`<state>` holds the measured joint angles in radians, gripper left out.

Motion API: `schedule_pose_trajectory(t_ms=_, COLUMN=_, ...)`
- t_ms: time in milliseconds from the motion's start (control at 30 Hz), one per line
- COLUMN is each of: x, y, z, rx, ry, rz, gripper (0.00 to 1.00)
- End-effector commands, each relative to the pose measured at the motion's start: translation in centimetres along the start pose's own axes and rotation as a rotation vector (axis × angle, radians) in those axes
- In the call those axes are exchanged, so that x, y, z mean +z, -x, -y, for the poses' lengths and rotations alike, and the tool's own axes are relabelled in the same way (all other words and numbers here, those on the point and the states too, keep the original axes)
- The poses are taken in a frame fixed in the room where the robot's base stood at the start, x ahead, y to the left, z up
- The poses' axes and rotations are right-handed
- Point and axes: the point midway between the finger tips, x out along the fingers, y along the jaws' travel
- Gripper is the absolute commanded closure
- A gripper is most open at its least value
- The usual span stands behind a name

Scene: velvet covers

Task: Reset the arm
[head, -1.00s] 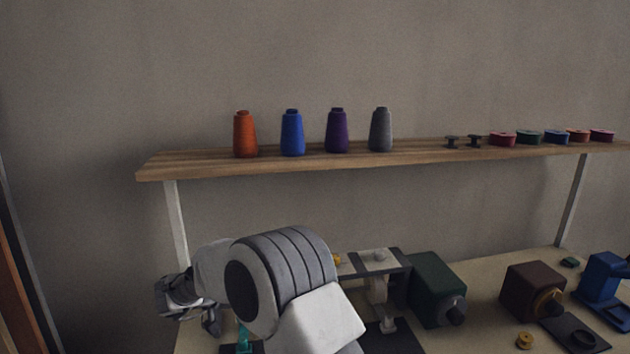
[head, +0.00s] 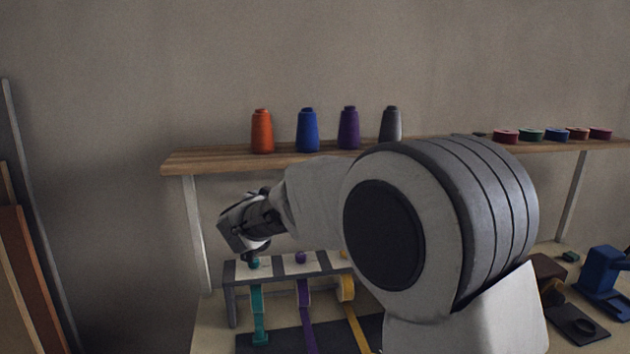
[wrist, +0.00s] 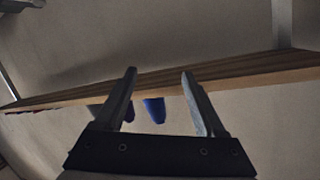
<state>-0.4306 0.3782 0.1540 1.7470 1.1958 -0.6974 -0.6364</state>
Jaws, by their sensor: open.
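My gripper (head: 250,248) is at the end of my raised arm, left of centre in the head view, in front of the wall below the shelf. It appears just above the left end of a ribbon rack (head: 230,300); I cannot tell the gap in depth. In the wrist view my gripper (wrist: 158,76) has its two fingers spread apart with nothing held between them. A blue cone (wrist: 154,112) shows beyond the fingers, at the edge of the wooden shelf (wrist: 245,72). My arm hides much of the bench in the head view.
The shelf (head: 215,161) carries orange (head: 262,132), blue (head: 307,131), purple (head: 348,128) and grey (head: 391,124) cones, with several spools (head: 530,135) farther right. Teal (head: 258,305), purple (head: 304,300) and yellow ribbons (head: 352,320) hang from the rack. A blue device (head: 603,275) stands at right.

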Motion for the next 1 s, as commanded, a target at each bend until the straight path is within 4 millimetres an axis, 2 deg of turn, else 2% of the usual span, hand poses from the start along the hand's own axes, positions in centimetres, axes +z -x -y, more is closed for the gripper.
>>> schedule_pose_trajectory(t_ms=33, x=-1.9, y=1.1, z=-0.1, rx=-0.054, ry=0.005, rz=0.007, gripper=0.28)
schedule_pose_trajectory(t_ms=133, x=-4.0, y=3.4, z=-0.6, rx=-0.151, ry=0.03, rz=0.047, gripper=0.28)
schedule_pose_trajectory(t_ms=233, x=-5.2, y=6.2, z=-1.5, rx=-0.227, ry=0.068, rz=0.102, gripper=0.28)
schedule_pose_trajectory(t_ms=367, x=-5.7, y=10.2, z=-3.8, rx=-0.289, ry=0.129, rz=0.194, gripper=0.28)
schedule_pose_trajectory(t_ms=567, x=-4.2, y=16.9, z=-9.4, rx=-0.296, ry=0.23, rz=0.369, gripper=0.28)
schedule_pose_trajectory(t_ms=800, x=-0.1, y=25.8, z=-18.9, rx=-0.165, ry=0.329, rz=0.609, gripper=0.28)
schedule_pose_trajectory(t_ms=1000, x=3.2, y=32.1, z=-26.1, rx=-0.001, ry=0.367, rz=0.771, gripper=0.28)
